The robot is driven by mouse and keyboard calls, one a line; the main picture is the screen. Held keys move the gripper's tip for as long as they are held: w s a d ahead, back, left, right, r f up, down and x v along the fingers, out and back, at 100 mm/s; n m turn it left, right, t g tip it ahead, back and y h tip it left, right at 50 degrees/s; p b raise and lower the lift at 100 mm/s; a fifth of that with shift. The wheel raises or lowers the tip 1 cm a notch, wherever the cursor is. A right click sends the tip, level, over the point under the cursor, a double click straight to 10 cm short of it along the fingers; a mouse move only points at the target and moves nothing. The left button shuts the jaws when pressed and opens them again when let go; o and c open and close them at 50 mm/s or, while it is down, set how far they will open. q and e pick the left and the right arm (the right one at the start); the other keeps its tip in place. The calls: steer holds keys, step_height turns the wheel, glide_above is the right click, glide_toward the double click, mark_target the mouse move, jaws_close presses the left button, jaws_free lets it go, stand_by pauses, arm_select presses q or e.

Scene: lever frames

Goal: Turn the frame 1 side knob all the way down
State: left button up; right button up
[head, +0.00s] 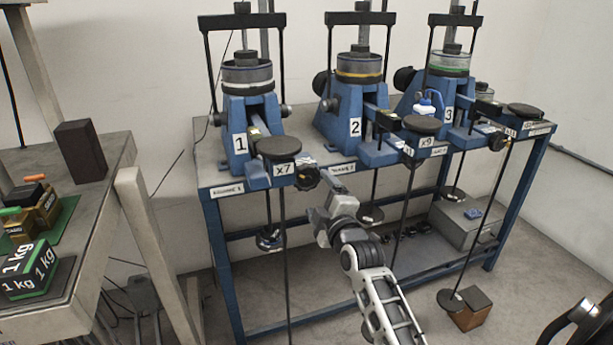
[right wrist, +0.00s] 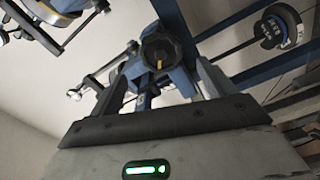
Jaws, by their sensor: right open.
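Frame 1 (head: 240,145) is the blue lever frame at the left end of the bench, labelled 1. Its side knob (head: 307,177) is black and lobed, at the front right of the frame beside the x7 label. The knob also shows in the right wrist view (right wrist: 158,52), face-on, with a yellow mark on it. My right gripper (head: 322,205) is just below and right of the knob in the head view. In the right wrist view its open fingers (right wrist: 163,85) spread to either side, with the knob ahead between them; no contact can be made out. My left gripper is not in view.
Frames 2 (head: 355,127) and 3 (head: 447,115) stand to the right on the same blue bench (head: 212,215). Hanging rods and weights (head: 269,239) are below the bench top. A side table (head: 95,185) with 1 kg blocks (head: 28,270) is at left.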

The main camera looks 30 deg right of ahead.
mark_target(308, 179)
steer(key=b+x, duration=0.3)
steer(key=x, duration=0.1)
steer(key=b+x, duration=0.3)
steer(key=x, duration=0.1)
steer(key=shift+w+f, duration=0.25)
steer(key=shift+w, duration=0.05)
steer(key=shift+w+r, duration=0.15)
steer(key=shift+w, duration=0.05)
steer(key=shift+c, duration=1.2)
steer(key=c, duration=1)
steer(key=shift+c, duration=0.2)
steer(key=shift+n+b, duration=0.65)
steer(key=shift+n, duration=0.25)
steer(key=shift+n+b, duration=0.4)
steer(key=shift+n, duration=0.3)
steer(key=shift+d+r+n+p, duration=0.1)
steer(key=shift+r+n+p, duration=0.15)
steer(key=shift+n+p, duration=0.45)
steer(key=o, duration=1.2)
steer(key=shift+f, duration=0.15)
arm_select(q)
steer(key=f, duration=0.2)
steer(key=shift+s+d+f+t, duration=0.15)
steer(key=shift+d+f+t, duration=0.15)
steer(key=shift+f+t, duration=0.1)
arm_select(e)
steer(key=shift+o, duration=0.4)
steer(key=shift+w, duration=0.1)
